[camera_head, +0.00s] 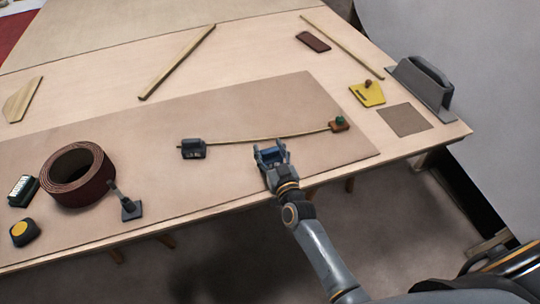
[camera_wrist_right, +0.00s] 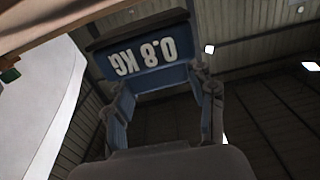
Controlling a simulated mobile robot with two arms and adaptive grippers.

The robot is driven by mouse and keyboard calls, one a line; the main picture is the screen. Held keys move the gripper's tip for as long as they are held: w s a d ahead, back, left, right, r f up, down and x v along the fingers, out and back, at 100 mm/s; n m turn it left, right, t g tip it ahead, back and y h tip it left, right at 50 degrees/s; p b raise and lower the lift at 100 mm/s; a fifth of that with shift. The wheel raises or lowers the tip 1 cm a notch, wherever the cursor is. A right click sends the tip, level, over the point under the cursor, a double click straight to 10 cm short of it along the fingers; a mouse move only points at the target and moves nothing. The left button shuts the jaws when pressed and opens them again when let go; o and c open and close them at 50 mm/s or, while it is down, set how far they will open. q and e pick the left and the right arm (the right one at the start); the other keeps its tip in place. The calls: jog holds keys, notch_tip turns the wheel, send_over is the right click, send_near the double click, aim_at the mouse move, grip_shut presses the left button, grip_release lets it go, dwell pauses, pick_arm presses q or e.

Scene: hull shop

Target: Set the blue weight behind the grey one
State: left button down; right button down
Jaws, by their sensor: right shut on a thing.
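The blue weight (camera_head: 270,156) is between the fingers of my right gripper (camera_head: 271,155), which is shut on it. In the right wrist view the blue weight (camera_wrist_right: 150,80) shows "0.8 KG" upside down between the fingers. In the head view it is at the front part of the brown board, just in front of a thin batten; whether it touches the board I cannot tell. The grey weight (camera_head: 193,150) stands to the left, at the batten's left end. My left gripper is not in view.
The board (camera_head: 130,145) behind the grey weight is clear.

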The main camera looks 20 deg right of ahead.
jog(key=shift+d+f, duration=0.1)
jog(key=shift+f, duration=0.8)
jog(key=shift+f, duration=0.2)
jog(key=shift+c, duration=2.3)
grip_release()
jog(key=shift+s+f, duration=0.1)
